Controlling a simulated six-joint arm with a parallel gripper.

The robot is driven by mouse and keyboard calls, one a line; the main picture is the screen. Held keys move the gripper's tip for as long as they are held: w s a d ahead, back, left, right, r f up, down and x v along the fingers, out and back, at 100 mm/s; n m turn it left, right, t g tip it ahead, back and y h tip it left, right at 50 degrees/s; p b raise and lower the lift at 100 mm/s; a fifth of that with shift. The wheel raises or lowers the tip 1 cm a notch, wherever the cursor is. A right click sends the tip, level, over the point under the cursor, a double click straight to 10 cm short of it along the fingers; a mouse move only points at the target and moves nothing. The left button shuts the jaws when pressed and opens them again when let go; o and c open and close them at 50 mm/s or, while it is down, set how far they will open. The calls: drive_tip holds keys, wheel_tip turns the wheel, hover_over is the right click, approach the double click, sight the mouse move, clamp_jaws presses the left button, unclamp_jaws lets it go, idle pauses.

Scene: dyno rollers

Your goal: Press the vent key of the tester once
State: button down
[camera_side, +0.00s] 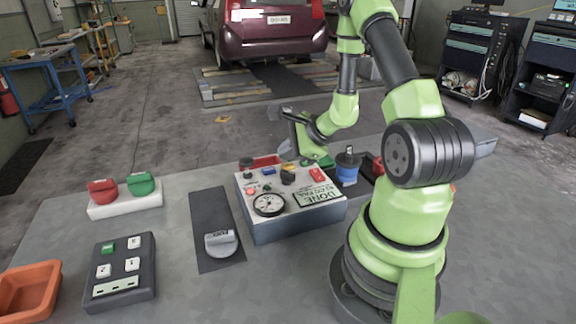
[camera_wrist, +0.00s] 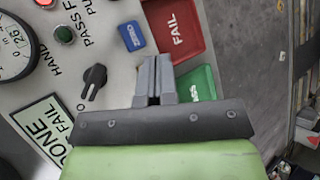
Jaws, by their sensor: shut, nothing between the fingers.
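The tester (camera_side: 300,221) is a grey box with a pale top panel, in the middle of the table. It carries a round gauge (camera_side: 268,204), a display (camera_wrist: 41,126) reading DONE, a black knob (camera_wrist: 94,76), a blue key (camera_wrist: 132,36) and a red key (camera_side: 317,174). The key labels are too small to read, so I cannot tell which is vent. My gripper (camera_wrist: 155,62) is shut and empty, above the tester's back edge. In the wrist view its tips appear right of the knob and below the blue key. The red key is hidden there.
A red FAIL tray (camera_wrist: 182,28) and a green PASS tray (camera_wrist: 198,82) lie behind the tester. A blue-and-black object (camera_side: 347,169) stands at its right. A gauge-like grey part (camera_side: 221,243) lies on a dark mat (camera_side: 210,205). A dark key box (camera_side: 121,272) is at front left.

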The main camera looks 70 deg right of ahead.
sight(288, 167)
drive_tip(key=shift+f, duration=0.1)
drive_tip(key=shift+f, duration=0.35)
drive_tip(key=shift+f, duration=0.35)
idle(0.8)
drive_tip(key=shift+r, duration=0.8)
drive_tip(key=shift+r, duration=2.5)
